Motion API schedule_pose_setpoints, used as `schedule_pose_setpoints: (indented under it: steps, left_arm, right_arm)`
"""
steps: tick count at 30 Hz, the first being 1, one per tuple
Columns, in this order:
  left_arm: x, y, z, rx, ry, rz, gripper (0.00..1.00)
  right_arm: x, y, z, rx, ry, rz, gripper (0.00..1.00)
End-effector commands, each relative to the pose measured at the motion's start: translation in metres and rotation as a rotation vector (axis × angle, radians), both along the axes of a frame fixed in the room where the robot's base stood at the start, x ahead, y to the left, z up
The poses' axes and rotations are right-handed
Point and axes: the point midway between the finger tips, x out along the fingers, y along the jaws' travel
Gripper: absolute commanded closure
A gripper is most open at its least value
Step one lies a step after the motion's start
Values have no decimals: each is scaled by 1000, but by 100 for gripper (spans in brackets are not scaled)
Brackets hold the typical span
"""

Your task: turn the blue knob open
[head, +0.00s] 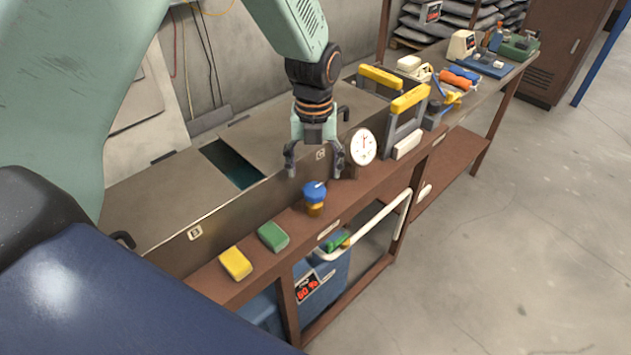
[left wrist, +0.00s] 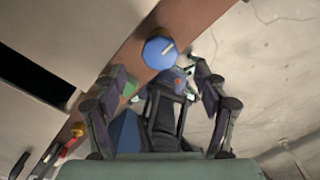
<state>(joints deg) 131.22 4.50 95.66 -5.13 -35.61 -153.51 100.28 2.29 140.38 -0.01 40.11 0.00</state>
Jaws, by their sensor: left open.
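The blue knob (head: 314,192) sits on a brass-coloured fitting on the brown front ledge, with a light mark on its top. In the left wrist view the blue knob (left wrist: 159,53) shows from above, beyond the fingertips and between their lines. My left gripper (head: 315,170) is open and empty, fingers pointing down, a little above the knob and apart from it. In the left wrist view the left gripper's fingers (left wrist: 155,75) are spread. My right gripper is not in view.
A white dial gauge (head: 363,146) stands close to the right of the gripper. Green (head: 273,236) and yellow (head: 235,263) blocks lie on the ledge to the left. A yellow-handled rack (head: 408,100) stands farther right. A white rail (head: 370,225) runs along the front.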

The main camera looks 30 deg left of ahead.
Motion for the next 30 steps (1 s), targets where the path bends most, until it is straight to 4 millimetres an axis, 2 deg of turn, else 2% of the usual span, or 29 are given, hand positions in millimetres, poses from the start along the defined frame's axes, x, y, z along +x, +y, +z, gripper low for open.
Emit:
schedule_pose_setpoints:
  steps: [3,9,14,21,30]
  left_arm:
    - [-2,0,-22,0,4,1,28]
    - [0,1,-46,0,1,1,28]
    - [1,1,-54,0,1,1,28]
    - [3,1,-54,0,-1,1,28]
    - [3,1,-54,0,0,1,52]
  right_arm:
    - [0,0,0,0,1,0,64]
    - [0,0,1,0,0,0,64]
    - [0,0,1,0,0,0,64]
    - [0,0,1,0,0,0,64]
    - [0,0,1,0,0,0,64]
